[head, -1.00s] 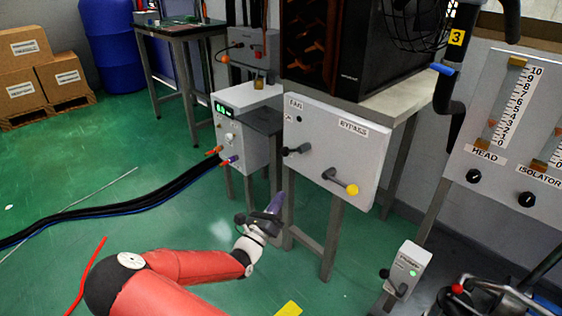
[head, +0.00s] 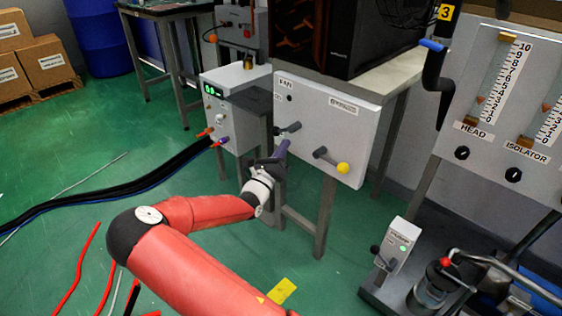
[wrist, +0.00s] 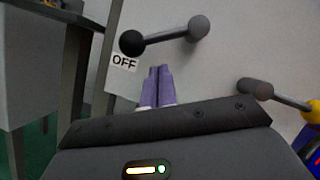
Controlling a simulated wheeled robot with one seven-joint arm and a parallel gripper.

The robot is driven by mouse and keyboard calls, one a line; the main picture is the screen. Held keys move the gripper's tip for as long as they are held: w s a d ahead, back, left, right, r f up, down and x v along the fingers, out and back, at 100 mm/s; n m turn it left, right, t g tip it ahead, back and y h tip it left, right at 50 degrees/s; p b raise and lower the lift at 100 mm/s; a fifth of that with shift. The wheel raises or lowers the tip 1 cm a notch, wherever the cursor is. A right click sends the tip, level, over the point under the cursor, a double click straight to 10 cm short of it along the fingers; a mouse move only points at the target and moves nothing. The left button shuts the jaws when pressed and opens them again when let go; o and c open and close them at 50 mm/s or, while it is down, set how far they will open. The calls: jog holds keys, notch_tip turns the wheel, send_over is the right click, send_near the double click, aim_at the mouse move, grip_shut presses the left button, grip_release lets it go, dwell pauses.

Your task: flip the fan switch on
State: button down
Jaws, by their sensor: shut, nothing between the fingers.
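The fan switch (head: 288,129) is a dark lever with a round black knob on the white panel (head: 318,118), below the FAN label (head: 286,83). In the wrist view the lever (wrist: 165,36) lies nearly level, its black knob at the left end. An OFF label (wrist: 123,63) sits just below the knob. My gripper (head: 283,148) has its purple fingers closed together and empty. In the wrist view the fingertips (wrist: 159,72) are just below the lever, with a visible gap in the picture; whether they touch the panel I cannot tell.
The bypass lever (head: 329,160) with a yellow knob is right of the fan switch, close to my gripper. A white power box (head: 232,100) with cables stands left. A gauge board (head: 490,100) stands right.

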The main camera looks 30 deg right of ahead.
aim_at(278, 131)
jog(key=shift+w+a+r, duration=0.2)
jog(key=shift+r, duration=0.25)
jog(key=shift+w+a+r, duration=0.15)
jog(key=shift+r, duration=0.25)
